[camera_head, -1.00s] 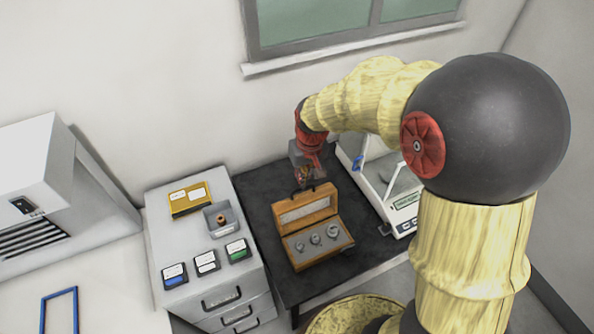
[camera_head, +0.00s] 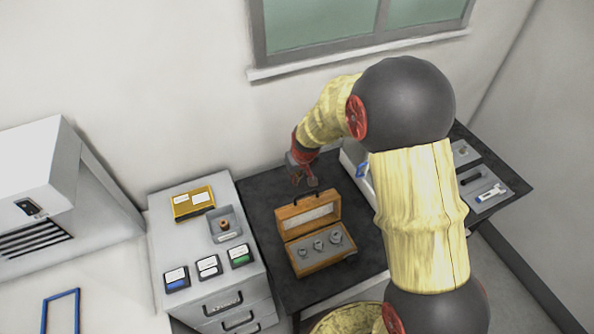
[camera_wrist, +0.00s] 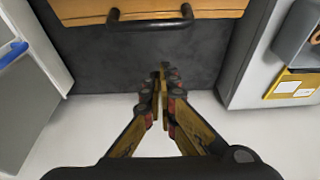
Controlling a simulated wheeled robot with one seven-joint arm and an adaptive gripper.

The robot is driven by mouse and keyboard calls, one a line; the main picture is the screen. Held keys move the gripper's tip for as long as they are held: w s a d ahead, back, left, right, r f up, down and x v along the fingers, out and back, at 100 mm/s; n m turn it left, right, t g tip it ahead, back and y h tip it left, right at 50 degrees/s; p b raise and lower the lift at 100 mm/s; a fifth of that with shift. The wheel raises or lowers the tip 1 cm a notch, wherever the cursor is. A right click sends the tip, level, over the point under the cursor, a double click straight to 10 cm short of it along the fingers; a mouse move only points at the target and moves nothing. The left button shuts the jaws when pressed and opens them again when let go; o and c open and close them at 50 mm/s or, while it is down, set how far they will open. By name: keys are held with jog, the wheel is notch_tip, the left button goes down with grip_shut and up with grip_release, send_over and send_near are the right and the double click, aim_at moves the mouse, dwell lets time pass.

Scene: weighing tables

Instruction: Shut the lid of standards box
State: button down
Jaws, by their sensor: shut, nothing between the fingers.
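The standards box (camera_head: 329,259) is a wooden case on the dark table, with its lid (camera_head: 308,213) standing up and open at the back. Several round metal weights sit in the grey insert. A dark handle is on the lid's upper edge; in the wrist view the handle (camera_wrist: 150,24) runs across the top, in front of the wooden lid (camera_wrist: 75,8). My gripper (camera_head: 307,184) is behind and above the lid, apart from it. In the wrist view, my gripper (camera_wrist: 164,70) is shut and empty, its fingertips pointing toward the handle with a gap of dark tabletop between.
A grey drawer cabinet (camera_head: 233,288) with small labelled boxes, a yellow box (camera_head: 193,203) and a grey tray (camera_head: 224,225) stands left of the table. A balance, partly hidden by my arm, stands right of the box. The wall is close behind.

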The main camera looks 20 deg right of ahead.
jog(key=shift+s+d+r, duration=0.15)
jog(key=shift+s, duration=0.75)
jog(key=shift+s+d+r, duration=0.1)
jog(key=shift+s+r, duration=0.05)
jog(key=shift+s, duration=0.7)
jog(key=shift+s, duration=0.1)
jog(key=shift+b, duration=0.5)
